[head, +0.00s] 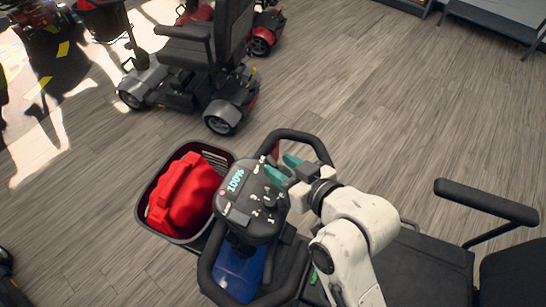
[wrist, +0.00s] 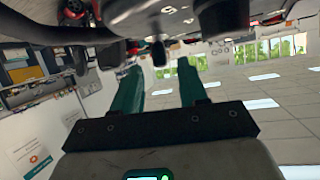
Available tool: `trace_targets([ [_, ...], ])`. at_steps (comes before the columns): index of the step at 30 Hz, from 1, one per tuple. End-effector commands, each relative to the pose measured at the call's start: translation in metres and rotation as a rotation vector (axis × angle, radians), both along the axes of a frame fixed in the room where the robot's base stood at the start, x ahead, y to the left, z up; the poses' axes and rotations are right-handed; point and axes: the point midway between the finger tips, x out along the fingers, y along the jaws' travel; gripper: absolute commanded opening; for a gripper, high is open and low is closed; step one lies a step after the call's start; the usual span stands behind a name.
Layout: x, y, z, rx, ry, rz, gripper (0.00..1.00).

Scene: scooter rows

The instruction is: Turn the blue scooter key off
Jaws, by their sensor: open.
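The blue scooter (head: 238,274) stands below me, with blue bodywork under its dark control console (head: 240,212). The console display is lit and reads 100%. My gripper (head: 283,168), with teal fingers, is at the console's right upper edge, inside the handlebar loop. In the wrist view my gripper (wrist: 160,68) is open, its fingers apart. A small dark piece (wrist: 158,52) shows between the fingertips, below the console underside; it may be the key, but I cannot tell. Nothing is clearly gripped. In the head view the key cannot be made out.
A front basket (head: 147,208) with a red bag (head: 187,190) is left of the console. The dark handlebar (head: 318,146) loops around my gripper. The seat armrest (head: 487,201) is at the right. A grey scooter (head: 185,80) stands beyond; wood floor (head: 400,90) is clear at upper right.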

Motion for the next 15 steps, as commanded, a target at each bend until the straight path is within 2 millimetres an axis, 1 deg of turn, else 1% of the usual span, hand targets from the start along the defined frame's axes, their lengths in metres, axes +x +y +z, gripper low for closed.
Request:
trace_targets([
  [3, 0.014, 0.010, -0.007, -0.001, 0.000, 0.001, 0.43],
  [6, 0.022, 0.016, -0.011, -0.001, 0.000, 0.000, 0.43],
  [10, 0.028, 0.019, -0.014, 0.000, 0.000, 0.000, 0.43],
  [15, 0.030, 0.020, -0.015, 0.000, 0.000, 0.000, 0.43],
])
